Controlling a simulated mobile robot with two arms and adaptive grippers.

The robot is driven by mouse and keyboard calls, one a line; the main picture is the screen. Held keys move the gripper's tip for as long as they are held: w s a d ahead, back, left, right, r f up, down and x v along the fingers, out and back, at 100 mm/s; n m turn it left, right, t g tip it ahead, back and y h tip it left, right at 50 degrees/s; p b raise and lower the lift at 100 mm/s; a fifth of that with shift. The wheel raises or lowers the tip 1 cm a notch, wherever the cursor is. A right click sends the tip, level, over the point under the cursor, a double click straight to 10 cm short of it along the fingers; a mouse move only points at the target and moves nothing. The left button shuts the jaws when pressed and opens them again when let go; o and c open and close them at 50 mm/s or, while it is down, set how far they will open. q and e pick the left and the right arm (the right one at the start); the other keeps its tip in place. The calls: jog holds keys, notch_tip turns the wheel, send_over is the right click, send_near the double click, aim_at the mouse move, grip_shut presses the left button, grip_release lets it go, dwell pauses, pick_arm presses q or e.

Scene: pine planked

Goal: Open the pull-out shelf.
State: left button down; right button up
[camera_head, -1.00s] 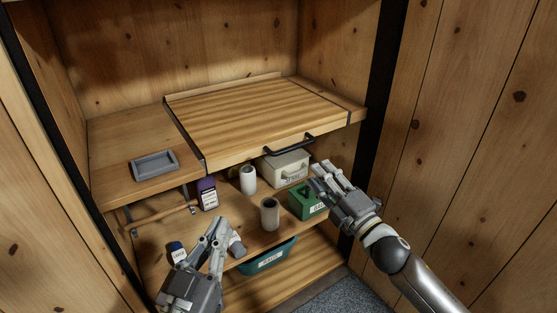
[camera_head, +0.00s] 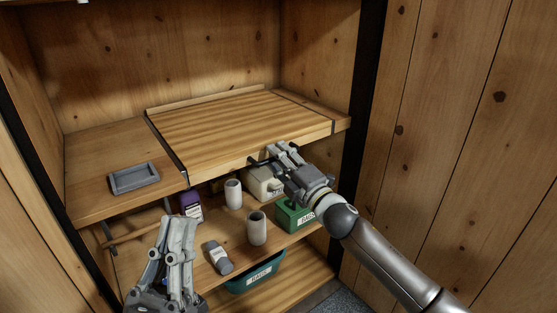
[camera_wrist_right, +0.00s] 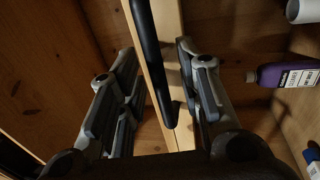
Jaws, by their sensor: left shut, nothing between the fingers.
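The pull-out shelf (camera_head: 225,125) is a striped wooden board in the cupboard, its front edge about in line with the fixed shelf beside it. Its dark bar handle (camera_head: 256,162) is on the front edge, partly hidden by my right gripper (camera_head: 283,150). In the right wrist view, the handle (camera_wrist_right: 152,60) runs between the spread fingers of the right gripper (camera_wrist_right: 157,55), with the pale shelf edge (camera_wrist_right: 172,80) behind it. The fingers look apart from the handle. My left gripper (camera_head: 178,222) is shut and empty, low in front of the lower shelf.
A grey tray (camera_head: 133,178) sits on the fixed shelf at left. Below are a purple bottle (camera_head: 190,206), two pale cups (camera_head: 233,194), a white box (camera_head: 262,184), a green box (camera_head: 296,216) and a teal bin (camera_head: 256,276). A wooden wall (camera_head: 455,110) stands at right.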

jog(key=shift+w+a, duration=0.1)
jog(key=shift+w, duration=0.05)
grip_shut()
dwell(0.4)
